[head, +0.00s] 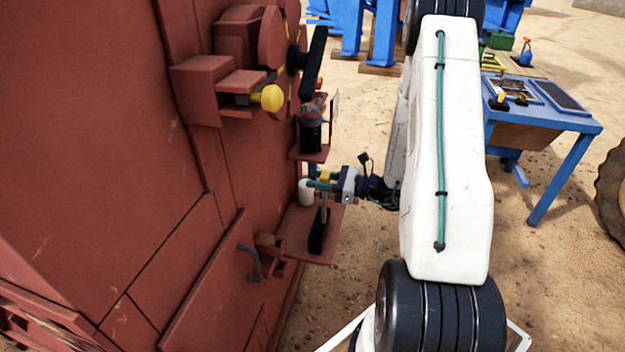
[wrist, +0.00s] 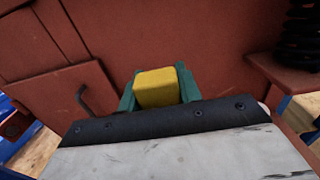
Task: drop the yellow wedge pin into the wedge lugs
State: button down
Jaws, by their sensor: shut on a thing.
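The yellow wedge pin (wrist: 158,88) sits between the green fingers of my gripper (wrist: 158,90) in the wrist view; its blunt end shows and the rest is hidden. In the head view a bit of the yellow pin (head: 325,175) shows at my gripper (head: 320,184), which is shut on it beside the red crusher wall. Small red brackets (head: 270,242) stick out of the wall below and left of my gripper. They may be the wedge lugs, but I cannot tell for sure. The pin is held in the air, apart from these brackets.
A red ledge (head: 295,222) with a black upright part (head: 318,236) lies below my gripper. A bent grey handle (head: 250,262) is on the wall, also in the wrist view (wrist: 84,98). A yellow knob (head: 268,98) juts out above. A blue table (head: 560,115) stands right.

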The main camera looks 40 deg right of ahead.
jog(key=v, duration=0.9)
jog(key=shift+s+d+r, duration=0.25)
jog(key=shift+r, duration=0.15)
